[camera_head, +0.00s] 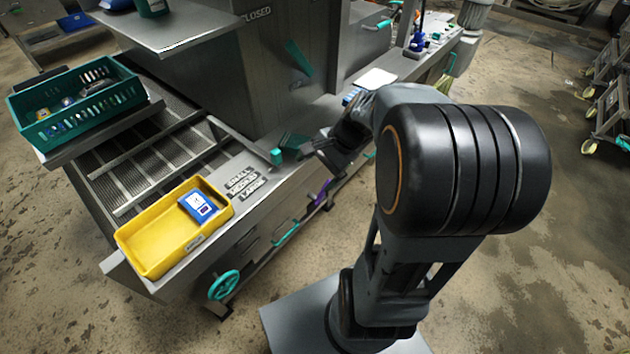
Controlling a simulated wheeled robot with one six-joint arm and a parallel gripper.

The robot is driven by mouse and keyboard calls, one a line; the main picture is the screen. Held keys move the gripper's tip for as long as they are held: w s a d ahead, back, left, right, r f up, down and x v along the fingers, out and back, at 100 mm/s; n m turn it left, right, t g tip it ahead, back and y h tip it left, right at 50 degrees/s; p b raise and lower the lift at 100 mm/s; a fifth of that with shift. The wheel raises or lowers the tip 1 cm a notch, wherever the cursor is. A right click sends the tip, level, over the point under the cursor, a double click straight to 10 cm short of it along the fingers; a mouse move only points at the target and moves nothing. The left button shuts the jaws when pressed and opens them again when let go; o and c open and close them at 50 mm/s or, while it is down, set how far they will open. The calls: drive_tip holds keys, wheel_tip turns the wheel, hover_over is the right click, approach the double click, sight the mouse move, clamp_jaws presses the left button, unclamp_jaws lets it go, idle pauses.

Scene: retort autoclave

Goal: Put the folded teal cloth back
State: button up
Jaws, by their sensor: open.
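My gripper (312,149) is low over the steel ledge of the machine, pointing left, with its jaws open. A dark teal, flat-looking piece (294,142) lies on the ledge just left of the fingertips. It looks like the folded teal cloth, but it is small here and partly shaded. I cannot tell whether the fingers touch it. A brighter small teal block (277,156) stands just to its left. My arm hides part of the ledge to the right.
A yellow tray (150,262) holding a blue-and-white device (198,206) sits at the ledge's left end, near size labels (246,184). A teal basket (130,92) with small items stands behind. A teal handwheel (223,285) sticks out below. Bottles (418,40) stand at the far end.

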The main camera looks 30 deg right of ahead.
drive_tip(key=s+a+r+n+h, duration=0.1)
drive_tip(key=s+a+n+h, duration=0.1)
drive_tip(key=n, duration=0.4)
drive_tip(key=s+a+r+n+t+h, duration=0.1)
drive_tip(key=s+a+n+h, duration=0.1)
drive_tip(key=s+n+h, duration=0.2)
drive_tip(key=n, duration=0.3)
drive_tip(key=shift+s+a+r, duration=0.2)
drive_tip(key=shift+r, duration=0.05)
drive_tip(key=w+p+v, duration=0.1)
drive_tip(key=p+v, duration=0.5)
drive_tip(key=v, duration=0.1)
drive_tip(key=shift+w+a+r+t+p, duration=0.15)
drive_tip(key=shift+w+r+t+p, duration=0.1)
drive_tip(key=shift+r+t+p, duration=0.2)
